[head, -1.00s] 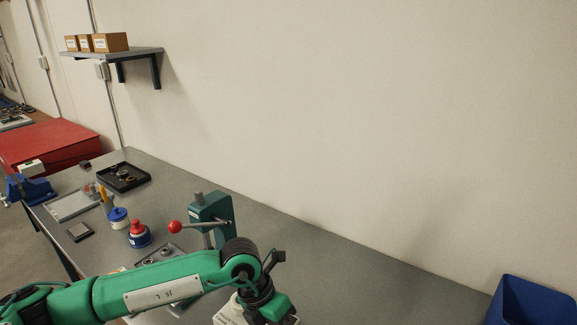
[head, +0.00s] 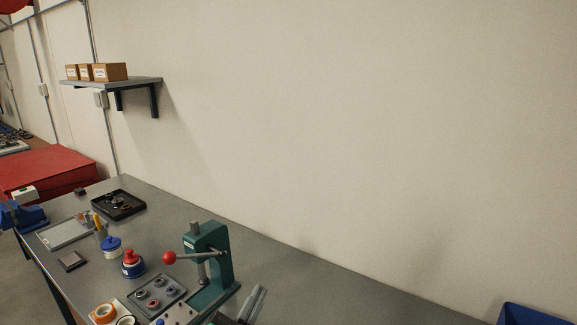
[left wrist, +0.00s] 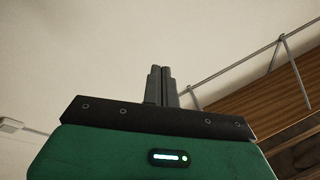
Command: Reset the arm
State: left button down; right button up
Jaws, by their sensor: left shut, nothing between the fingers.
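My left gripper (head: 257,296) shows at the bottom edge of the head view, just right of the foot of the green press (head: 207,262). Only its grey fingers show there, and the rest of the arm is out of frame. In the left wrist view its two dark fingers (left wrist: 161,85) lie side by side, shut and empty, with a pale wall behind. My right gripper is in neither view.
The press with its red-knobbed lever stands on the grey bench (head: 330,285). Left of it are a ring tray (head: 158,294), a red-topped bottle (head: 132,265) and a black tray (head: 118,204). A blue bin (head: 535,315) sits at right. The bench between is clear.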

pick_arm(q)
jog(key=s+a+f+n+g+y, duration=0.35)
jog(key=a+f, duration=0.25)
jog(key=f, duration=0.3)
jog(key=s+a+f+n+g+y, duration=0.35)
jog(key=a+f+n+y, duration=0.2)
jog(key=f, duration=0.25)
jog(key=s+a+f+g, duration=0.3)
jog(key=s+f+g, duration=0.2)
jog(key=s, duration=0.4)
jog(key=s+a+f+g, duration=0.2)
jog(key=s+f+g, duration=0.3)
jog(key=s, duration=0.4)
jog(key=s+d+f+x, duration=0.1)
jog(key=s+x, duration=0.3)
jog(key=x, duration=1.2)
jog(key=s+d+f+x, duration=0.1)
jog(key=s+x, duration=0.2)
jog(key=x, duration=1.3)
jog(key=s+a+f, duration=0.2)
jog(key=s+f, duration=0.7)
jog(key=s+a+f+g, duration=0.1)
jog(key=s+a+f, duration=0.1)
jog(key=s+f, duration=0.7)
jog(key=shift+s+g+h, duration=0.3)
jog(key=shift+s, duration=0.3)
